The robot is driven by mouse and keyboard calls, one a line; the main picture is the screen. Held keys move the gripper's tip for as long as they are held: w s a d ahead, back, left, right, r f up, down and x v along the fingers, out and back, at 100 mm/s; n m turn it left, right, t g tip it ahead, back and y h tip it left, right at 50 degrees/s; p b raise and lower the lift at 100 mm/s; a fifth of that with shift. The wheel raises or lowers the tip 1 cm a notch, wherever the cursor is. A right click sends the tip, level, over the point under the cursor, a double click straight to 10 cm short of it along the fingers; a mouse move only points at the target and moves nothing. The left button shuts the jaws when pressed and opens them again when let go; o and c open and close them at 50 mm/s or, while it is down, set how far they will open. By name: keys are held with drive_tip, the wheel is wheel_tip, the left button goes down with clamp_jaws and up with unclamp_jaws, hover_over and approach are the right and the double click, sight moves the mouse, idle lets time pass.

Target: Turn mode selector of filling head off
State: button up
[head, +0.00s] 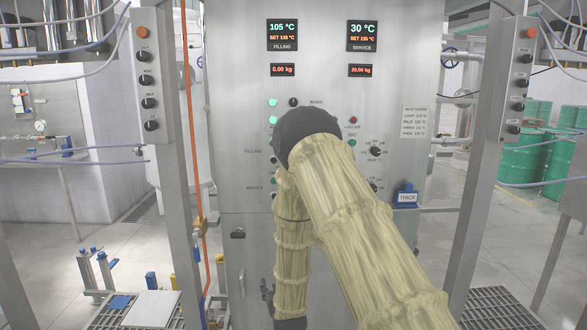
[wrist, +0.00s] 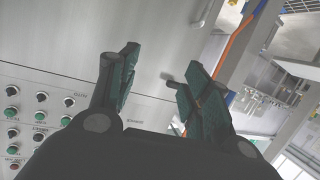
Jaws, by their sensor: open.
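The steel control cabinet (head: 330,85) fills the middle of the head view. Rows of black selector knobs and round lamps sit on its front, partly hidden by my arm. One black knob (head: 293,102) shows beside the green lamps. A "FILLING" label is on the cabinet's left part. I cannot tell which knob is the filling head's mode selector. In the wrist view, my gripper (wrist: 160,62) is open and empty, in front of a bare stretch of cabinet. Black knobs (wrist: 41,97) and lamps lie to its left there. My arm hides the gripper in the head view.
Posts with control boxes, one on the left (head: 147,85) and one on the right (head: 518,80), flank the cabinet. An orange pipe (head: 188,120) runs down its left side. A dark handle (head: 238,233) sticks out low on the cabinet. Green drums (head: 527,158) stand behind right.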

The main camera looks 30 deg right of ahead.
drive_tip(key=w+d+r+m+t+h, duration=0.1)
drive_tip(key=w+d+r+t+h, duration=0.2)
drive_tip(key=r, duration=0.7)
drive_tip(key=w+d+r+m+h, duration=0.1)
drive_tip(key=w+d+r+h, duration=0.15)
drive_tip(key=d+r, duration=0.55)
drive_tip(key=w+d+r+m+t+h, duration=0.2)
drive_tip(key=w+r, duration=0.1)
drive_tip(key=r, duration=0.9)
drive_tip(key=p+x, duration=0.3)
drive_tip(key=x, duration=0.7)
drive_tip(key=shift+w+f, duration=0.2)
drive_tip(key=shift+w, duration=0.05)
drive_tip(key=shift+y, duration=0.25)
drive_tip(key=shift+n, duration=0.3)
drive_tip(key=c, duration=1)
